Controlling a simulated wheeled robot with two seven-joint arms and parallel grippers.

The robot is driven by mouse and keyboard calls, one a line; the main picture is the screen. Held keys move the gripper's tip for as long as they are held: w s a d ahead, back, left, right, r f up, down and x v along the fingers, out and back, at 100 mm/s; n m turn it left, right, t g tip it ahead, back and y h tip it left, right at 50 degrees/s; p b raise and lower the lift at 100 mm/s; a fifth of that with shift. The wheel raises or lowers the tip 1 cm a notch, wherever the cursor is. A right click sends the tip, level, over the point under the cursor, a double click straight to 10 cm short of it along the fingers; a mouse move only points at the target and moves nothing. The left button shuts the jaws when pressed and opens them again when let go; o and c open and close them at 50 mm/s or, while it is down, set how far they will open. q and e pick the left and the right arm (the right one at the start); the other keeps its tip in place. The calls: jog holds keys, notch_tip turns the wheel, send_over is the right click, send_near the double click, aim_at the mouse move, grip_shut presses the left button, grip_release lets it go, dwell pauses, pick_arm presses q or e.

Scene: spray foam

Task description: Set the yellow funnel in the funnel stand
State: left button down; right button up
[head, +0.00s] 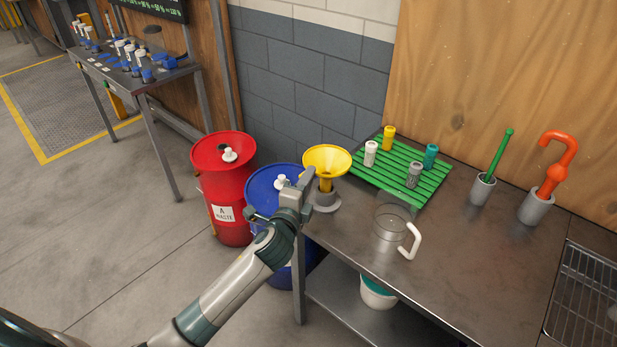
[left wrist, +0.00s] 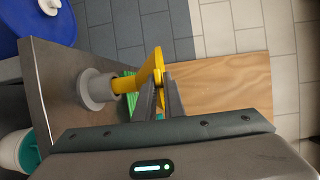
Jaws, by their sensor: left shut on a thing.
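The yellow funnel (head: 326,157) is upright over the grey funnel stand (head: 327,201) at the table's left back edge. My left gripper (head: 308,184) is shut on the funnel's rim side, on the funnel's left in the head view. In the left wrist view the funnel (left wrist: 157,68) sits between the two fingers (left wrist: 160,88). Its spout points to the grey stand (left wrist: 97,89) and its lower end meets or enters the stand's top. I cannot tell how deep it sits. My right gripper is not in view.
A clear jug with a white handle (head: 412,241) stands in front of a green slatted rack (head: 385,187) with several small bottles. Grey holders with a green tool (head: 500,155) and an orange tool (head: 557,165) stand to the right. Blue (head: 268,187) and red drums (head: 222,180) stand left of the table.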

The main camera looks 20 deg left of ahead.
pick_arm(q)
jog(key=shift+f+b, duration=1.45)
jog(key=shift+f, duration=0.55)
dwell(2.0)
jog(key=c, duration=1.8)
grip_release()
jog(key=shift+s, duration=0.2)
jog(key=shift+s+a+p, duration=0.2)
jog(key=shift+s+p, duration=0.05)
jog(key=shift+s, duration=0.5)
jog(key=shift+s+a+p, duration=0.15)
jog(key=shift+s+p, duration=0.05)
jog(key=shift+s, duration=0.5)
jog(key=shift+s+a+p, duration=0.2)
jog(key=shift+s+p, duration=0.05)
jog(key=shift+s, duration=0.5)
